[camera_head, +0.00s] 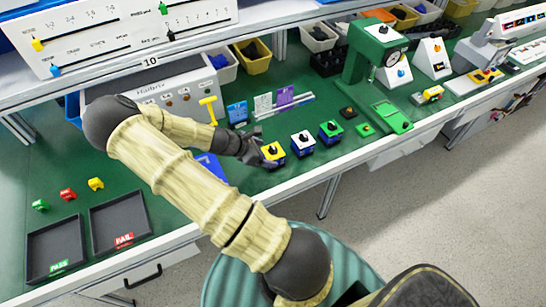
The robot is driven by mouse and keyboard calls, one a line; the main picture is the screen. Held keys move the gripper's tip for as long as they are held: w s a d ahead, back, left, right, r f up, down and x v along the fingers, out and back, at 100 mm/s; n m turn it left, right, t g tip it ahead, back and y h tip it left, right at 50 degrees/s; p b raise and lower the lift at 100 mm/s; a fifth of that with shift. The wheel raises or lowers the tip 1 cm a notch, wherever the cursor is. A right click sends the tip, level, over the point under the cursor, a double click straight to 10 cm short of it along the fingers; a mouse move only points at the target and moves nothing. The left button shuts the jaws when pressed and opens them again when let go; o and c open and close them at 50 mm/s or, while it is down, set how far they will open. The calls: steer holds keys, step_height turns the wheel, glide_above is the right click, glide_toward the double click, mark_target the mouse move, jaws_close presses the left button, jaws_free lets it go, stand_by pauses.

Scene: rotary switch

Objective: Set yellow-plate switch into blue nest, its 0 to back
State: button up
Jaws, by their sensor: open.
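The yellow-plate switch (273,150) stands on the green bench top near the front edge, in the middle of the view. It has a dark knob on top and a blue-grey body. Its 0 mark is too small to make out. My gripper (262,152) is open at the left side of this switch, with its fingertips close to it; I cannot tell whether they touch. A flat blue piece (213,168), which may be the blue nest, lies left of the switch and is partly hidden by my arm.
A white-plate switch (303,144) and a green-plate switch (331,132) stand in a row to the right. A green press (376,50) stands beyond them. Dark PASS (55,250) and FAIL (119,222) trays lie at the left. A blue stand (237,113) is behind my gripper.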

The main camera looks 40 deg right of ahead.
mark_target(273, 155)
steer(key=shift+d+f, duration=0.1)
steer(key=shift+p+x, duration=0.65)
steer(key=shift+x, duration=1.85)
steer(key=shift+w+f, duration=0.1)
steer(key=shift+w, duration=0.05)
steer(key=c, duration=1.2)
step_height(273, 155, up, 10)
steer(key=shift+r+b, duration=0.1)
steer(key=shift+b, duration=0.45)
